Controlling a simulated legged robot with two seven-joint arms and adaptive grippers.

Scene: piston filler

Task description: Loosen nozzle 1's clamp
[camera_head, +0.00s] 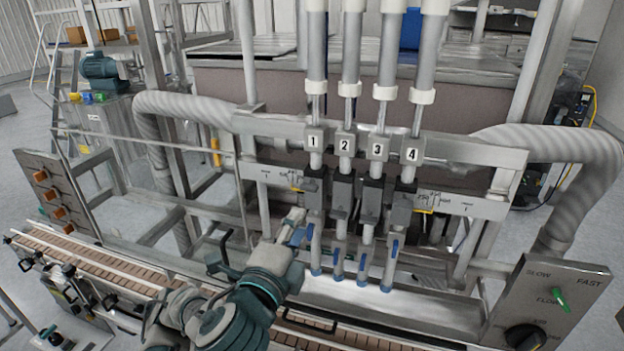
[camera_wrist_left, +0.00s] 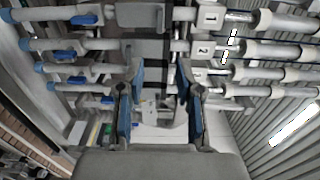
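Nozzle 1 (camera_head: 316,240) is the leftmost of several upright grey nozzles with blue tips, below the block labelled 1 (camera_head: 314,141). A small blue lever (camera_head: 309,232) sits on its side; I cannot tell whether this is its clamp or how tight it is. In the left wrist view the label 1 (camera_wrist_left: 210,17) and a blue lever (camera_wrist_left: 85,19) are in the top row. My left gripper (camera_head: 297,222) is just left of nozzle 1. Its blue-padded fingers (camera_wrist_left: 160,95) are spread with nothing between them. Contact with the nozzle is not visible. My right gripper is out of view.
Nozzles 2 (camera_head: 339,255), 3 and 4 stand close on the right. A metal crossbar (camera_head: 470,203) runs behind. A conveyor (camera_head: 125,270) passes below. A control panel (camera_head: 550,305) with knobs is at the lower right, and a box with orange buttons (camera_head: 50,195) at the left.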

